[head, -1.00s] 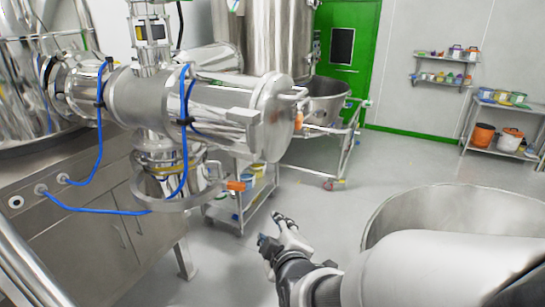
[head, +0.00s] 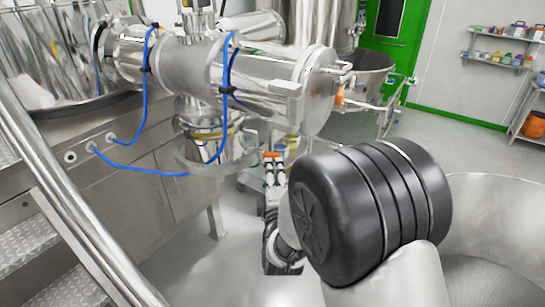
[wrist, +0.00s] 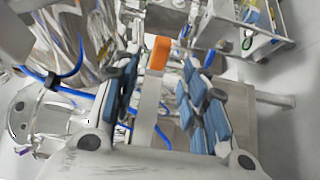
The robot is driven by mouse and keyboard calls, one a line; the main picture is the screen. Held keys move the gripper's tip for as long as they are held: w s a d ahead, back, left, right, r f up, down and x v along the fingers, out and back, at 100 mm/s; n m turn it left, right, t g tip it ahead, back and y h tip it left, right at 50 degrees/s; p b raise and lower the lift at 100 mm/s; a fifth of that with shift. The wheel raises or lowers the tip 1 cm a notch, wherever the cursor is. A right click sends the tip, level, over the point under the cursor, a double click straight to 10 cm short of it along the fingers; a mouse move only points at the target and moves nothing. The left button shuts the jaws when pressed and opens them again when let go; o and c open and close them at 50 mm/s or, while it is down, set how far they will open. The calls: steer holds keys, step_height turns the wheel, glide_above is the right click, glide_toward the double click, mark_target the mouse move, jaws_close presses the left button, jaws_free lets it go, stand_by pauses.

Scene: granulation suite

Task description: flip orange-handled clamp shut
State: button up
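The orange-handled clamp (head: 273,154) is at the lower outlet of the steel vessel assembly, its orange grip sticking out to the right of the ring. In the wrist view its orange grip (wrist: 160,54) and metal lever lie in the gap between my fingers. My gripper (head: 274,170) is at the clamp in the head view, its tips just below the orange grip. In the wrist view the blue-padded fingers stand apart on either side of the lever, and neither is clearly closed on it. The clamp's base is partly hidden.
Another orange grip (head: 340,97) is on the round end cover above right. Blue hoses (head: 145,100) hang left of the clamp. A steel cabinet (head: 130,190) stands below left. A wheeled cart (wrist: 255,45) shows in the wrist view. A large steel bowl (head: 490,190) is at right.

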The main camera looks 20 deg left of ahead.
mark_target(273, 158)
steer(key=x, duration=0.8)
steer(key=shift+w+a, duration=0.1)
steer(key=shift+w, duration=0.1)
jaws_close()
stand_by(0.4)
